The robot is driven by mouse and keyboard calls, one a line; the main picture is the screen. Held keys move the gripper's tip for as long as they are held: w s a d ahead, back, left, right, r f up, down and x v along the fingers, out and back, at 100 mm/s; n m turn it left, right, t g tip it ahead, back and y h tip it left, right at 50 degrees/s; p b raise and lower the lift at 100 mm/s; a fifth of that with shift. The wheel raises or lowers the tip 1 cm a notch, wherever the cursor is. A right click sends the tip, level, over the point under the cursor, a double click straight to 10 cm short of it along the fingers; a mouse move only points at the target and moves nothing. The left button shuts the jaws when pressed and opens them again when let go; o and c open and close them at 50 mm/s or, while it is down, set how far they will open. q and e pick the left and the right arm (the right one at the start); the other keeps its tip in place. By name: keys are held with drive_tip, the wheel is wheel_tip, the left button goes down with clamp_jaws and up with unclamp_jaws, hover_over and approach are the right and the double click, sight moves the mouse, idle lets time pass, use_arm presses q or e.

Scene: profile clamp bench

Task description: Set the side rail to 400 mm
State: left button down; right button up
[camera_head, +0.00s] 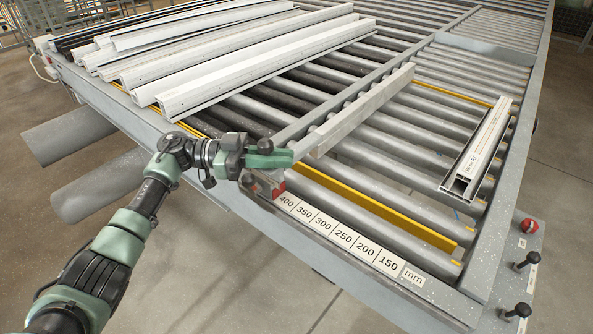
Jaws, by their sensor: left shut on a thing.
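The side rail (365,108) is a long pale grey bar lying across the rollers, running from the near edge toward the back. Its near-end carriage has a red pointer (279,188) just beside the 400 mark of the white mm scale (343,239), which runs down to 150 at the right. I cannot read the exact alignment. My left gripper (272,158), with green fingers, is shut at the rail's near end, beside a black knob (265,146); the fingers hide what they grip. My right gripper is not in view.
Several long white profiles (255,68) lie across the rollers at the back left. A short white profile (480,150) lies at the right. A yellow strip (385,205) runs between rollers. Black clamp knobs (520,310) and a red knob (529,225) stand at the right edge.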

use_arm(q)
drive_tip(key=shift+w+a+r, duration=0.1)
drive_tip(key=shift+w+a, duration=0.2)
drive_tip(key=shift+a, duration=0.05)
drive_tip(key=shift+s+d, duration=0.1)
drive_tip(key=shift+d+r, duration=0.1)
drive_tip(key=c, duration=1.5)
unclamp_jaws()
drive_tip(key=shift+o, duration=0.2)
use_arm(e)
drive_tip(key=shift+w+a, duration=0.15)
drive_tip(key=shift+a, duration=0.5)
use_arm(q)
drive_tip(key=shift+f, duration=0.2)
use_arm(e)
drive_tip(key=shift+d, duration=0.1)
